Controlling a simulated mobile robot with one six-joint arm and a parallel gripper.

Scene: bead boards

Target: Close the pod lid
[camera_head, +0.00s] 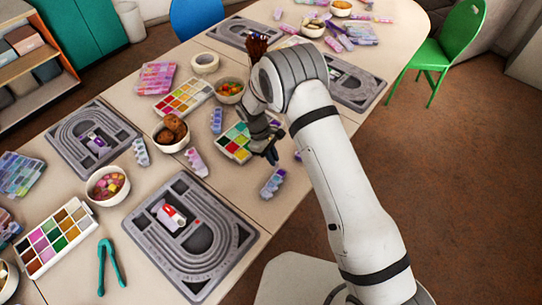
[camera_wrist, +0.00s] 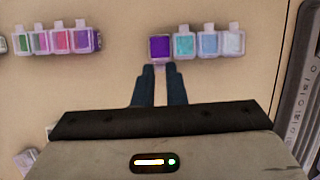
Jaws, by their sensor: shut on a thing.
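A pod strip (camera_wrist: 208,43) lies across the top of the wrist view, with purple, teal, blue and pale compartments; it also shows in the head view (camera_head: 272,182). The teal, blue and pale pods show clear tabs on their far edge. The purple pod (camera_wrist: 159,47), at the strip's left end, shows no such tab, and its lid is hard to make out. My gripper (camera_wrist: 161,68) has its fingers close together at the near edge of the purple pod, shut on a small part there, likely its lid. In the head view my gripper (camera_head: 272,158) is just above the strip.
Another pod strip (camera_wrist: 57,40) lies to the left in the wrist view. A grey bead board (camera_head: 245,236) with a red and white item stands near in the head view. A bowl of brown items (camera_head: 171,146) and a bead tray (camera_head: 235,153) are left of my arm.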

